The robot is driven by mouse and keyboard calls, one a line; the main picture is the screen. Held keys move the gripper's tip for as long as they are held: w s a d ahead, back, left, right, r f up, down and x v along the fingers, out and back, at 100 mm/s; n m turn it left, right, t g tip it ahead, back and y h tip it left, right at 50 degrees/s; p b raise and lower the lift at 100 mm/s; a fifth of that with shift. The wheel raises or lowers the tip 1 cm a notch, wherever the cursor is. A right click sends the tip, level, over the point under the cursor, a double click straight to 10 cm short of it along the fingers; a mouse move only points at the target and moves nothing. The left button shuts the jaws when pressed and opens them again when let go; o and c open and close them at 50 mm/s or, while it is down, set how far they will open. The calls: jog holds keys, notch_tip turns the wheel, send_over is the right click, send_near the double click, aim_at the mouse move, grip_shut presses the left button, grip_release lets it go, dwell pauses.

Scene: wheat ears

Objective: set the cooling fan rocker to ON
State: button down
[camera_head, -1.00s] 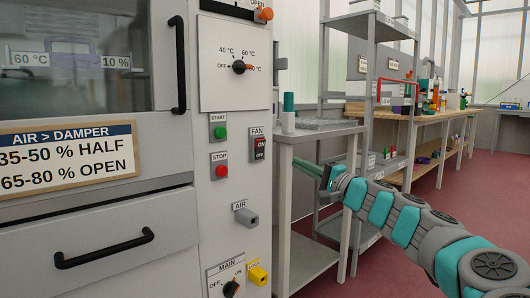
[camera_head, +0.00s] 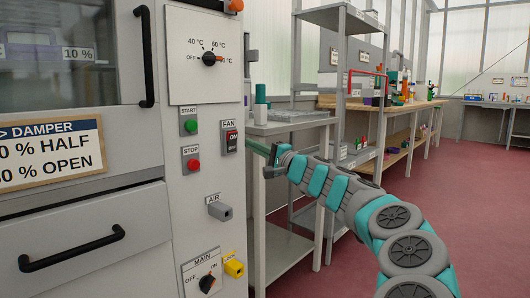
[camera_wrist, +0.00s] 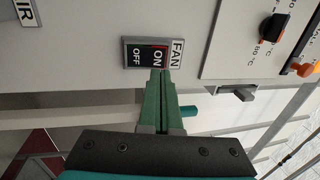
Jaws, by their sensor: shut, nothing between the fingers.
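The cooling fan rocker (camera_head: 231,141) is a small black and red switch under a FAN label on the grey machine panel. In the wrist view the rocker (camera_wrist: 145,54) shows turned sideways, with the ON half towards the FAN label and the OFF half away from it. A strip of red shows by the ON half; I cannot tell for sure which half is pressed in. My gripper (camera_wrist: 163,72) is shut and empty, its green fingertips at the ON half. I cannot tell whether they touch. In the head view my gripper (camera_head: 250,145) is just right of the rocker.
Green START (camera_head: 190,126) and red STOP (camera_head: 193,164) buttons sit left of the rocker. The AIR lever (camera_head: 220,210) sticks out below, and the temperature knob (camera_head: 209,58) is above. A grey side table (camera_head: 300,126) with bottles stands right of the panel, close behind my gripper.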

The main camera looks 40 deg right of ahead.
aim_at(233, 136)
jog(key=shift+x, duration=2.75)
jog(key=shift+f, duration=0.1)
jog(key=p, duration=0.1)
jog(key=r+p, duration=0.1)
jog(key=p, duration=0.1)
jog(key=shift+w+r+g, duration=0.1)
jog(key=shift+w+g, duration=0.15)
jog(key=shift+g, duration=0.15)
jog(key=shift+a+f+b, duration=0.1)
jog(key=shift+f+b, duration=0.25)
jog(key=shift+f, duration=0.1)
jog(key=s+d+r, duration=0.1)
jog(key=s+r, duration=0.2)
jog(key=s, duration=1)
jog(key=shift+s, duration=0.35)
